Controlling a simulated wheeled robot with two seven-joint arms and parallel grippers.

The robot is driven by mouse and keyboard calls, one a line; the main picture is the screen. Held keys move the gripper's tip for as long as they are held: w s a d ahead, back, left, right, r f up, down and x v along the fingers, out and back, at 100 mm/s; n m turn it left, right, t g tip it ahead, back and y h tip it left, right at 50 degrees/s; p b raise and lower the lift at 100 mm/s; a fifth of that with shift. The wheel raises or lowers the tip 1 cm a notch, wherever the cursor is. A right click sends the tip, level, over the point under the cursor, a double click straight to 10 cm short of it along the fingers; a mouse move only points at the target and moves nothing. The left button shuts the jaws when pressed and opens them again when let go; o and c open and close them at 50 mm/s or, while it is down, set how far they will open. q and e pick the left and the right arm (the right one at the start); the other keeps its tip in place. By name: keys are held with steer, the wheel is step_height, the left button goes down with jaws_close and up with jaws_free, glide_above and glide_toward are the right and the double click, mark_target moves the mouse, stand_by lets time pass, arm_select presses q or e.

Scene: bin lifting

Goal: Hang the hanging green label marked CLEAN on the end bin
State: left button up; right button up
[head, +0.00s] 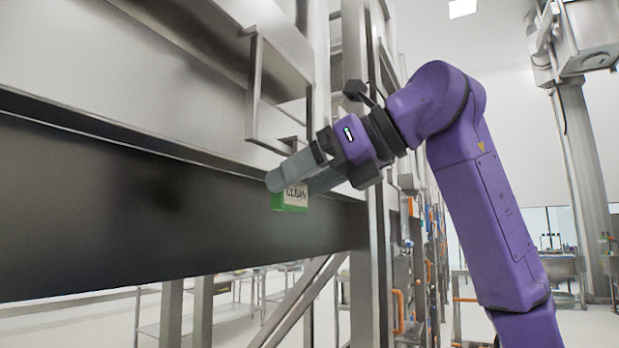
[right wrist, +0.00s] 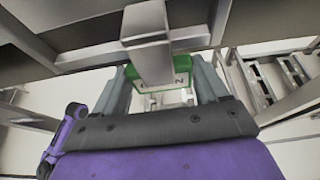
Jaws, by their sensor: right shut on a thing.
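The green label (head: 290,208) with CLEAN on a white face is between the fingers of my right gripper (head: 295,181), which is shut on it, beside the big steel bin (head: 130,205). In the right wrist view the label's green edge (right wrist: 145,72) lies between my right gripper's two grey fingers (right wrist: 163,85). A steel bar with a squared end (right wrist: 150,50) covers part of the label there; I cannot tell whether they touch. The label's hanging part is hidden. My left gripper is not in view.
A steel bracket frame (head: 255,95) juts from the structure just above my right gripper. Upright steel posts (head: 365,230) stand close behind it. Carts and racks with orange handles (head: 398,310) stand farther back. The floor at right looks open.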

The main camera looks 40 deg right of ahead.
steer(key=shift+f, duration=0.1)
steer(key=o, duration=1)
steer(key=shift+o, duration=0.2)
steer(key=v, duration=1)
steer(key=shift+s+p, duration=0.2)
steer(key=shift+p, duration=0.15)
